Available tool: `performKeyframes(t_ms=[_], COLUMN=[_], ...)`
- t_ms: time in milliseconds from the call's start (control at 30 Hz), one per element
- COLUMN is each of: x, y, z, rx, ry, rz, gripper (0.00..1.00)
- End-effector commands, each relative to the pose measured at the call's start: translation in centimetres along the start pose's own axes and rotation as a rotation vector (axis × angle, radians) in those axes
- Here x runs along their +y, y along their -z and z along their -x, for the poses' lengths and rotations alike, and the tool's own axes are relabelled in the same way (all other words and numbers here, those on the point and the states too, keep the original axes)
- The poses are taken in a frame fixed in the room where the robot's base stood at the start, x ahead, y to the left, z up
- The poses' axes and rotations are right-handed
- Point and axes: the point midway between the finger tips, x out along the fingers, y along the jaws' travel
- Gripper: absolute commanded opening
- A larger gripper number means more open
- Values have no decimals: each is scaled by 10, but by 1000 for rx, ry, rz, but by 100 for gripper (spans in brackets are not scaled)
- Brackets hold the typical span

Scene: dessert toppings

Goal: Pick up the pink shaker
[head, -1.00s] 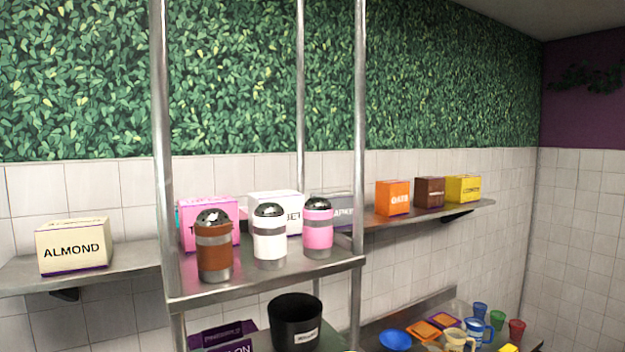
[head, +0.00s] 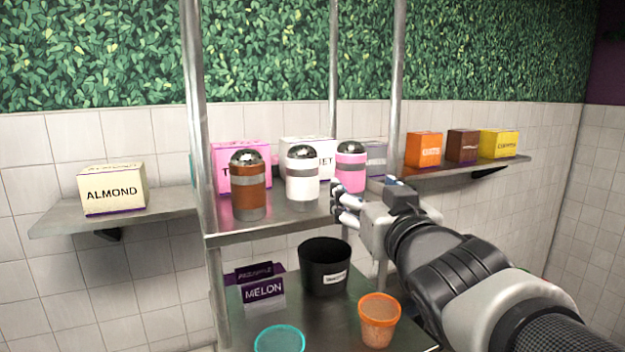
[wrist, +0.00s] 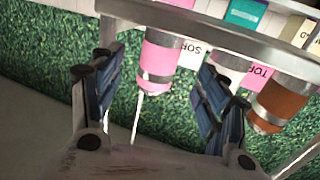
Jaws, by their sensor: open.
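The pink shaker (head: 351,168) stands upright at the right end of the upper metal shelf (head: 262,222), with a silver domed top and a grey band. A white shaker (head: 302,174) and a brown shaker (head: 249,186) stand to its left. My gripper (head: 345,205) is open and empty, in front of the pink shaker near the shelf's right edge. In the wrist view, which is turned over, the pink shaker (wrist: 158,62) appears ahead, between the directions of the open fingers and beyond their tips. The brown shaker (wrist: 277,107) shows at the right there.
Boxes stand behind the shakers. A metal post (head: 397,80) rises close to the pink shaker's right. Below are a black bin (head: 324,268), a melon box (head: 262,290), an orange cup (head: 379,320) and a teal-rimmed container (head: 279,340). A wall shelf (head: 465,170) holds several boxes.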

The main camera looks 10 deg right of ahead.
Motion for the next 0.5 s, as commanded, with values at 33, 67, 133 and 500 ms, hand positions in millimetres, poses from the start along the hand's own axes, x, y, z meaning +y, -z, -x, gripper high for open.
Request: performKeyframes(t_ms=[33,67,133,500], x=[0,0,0,-1], y=[-1,-1,1,4], z=[-11,-17,-27,-63], rx=[-2,-3,-1,-3], ry=[1,1,1,0], rz=[-2,0,0,-1], gripper=[68,68,68,68])
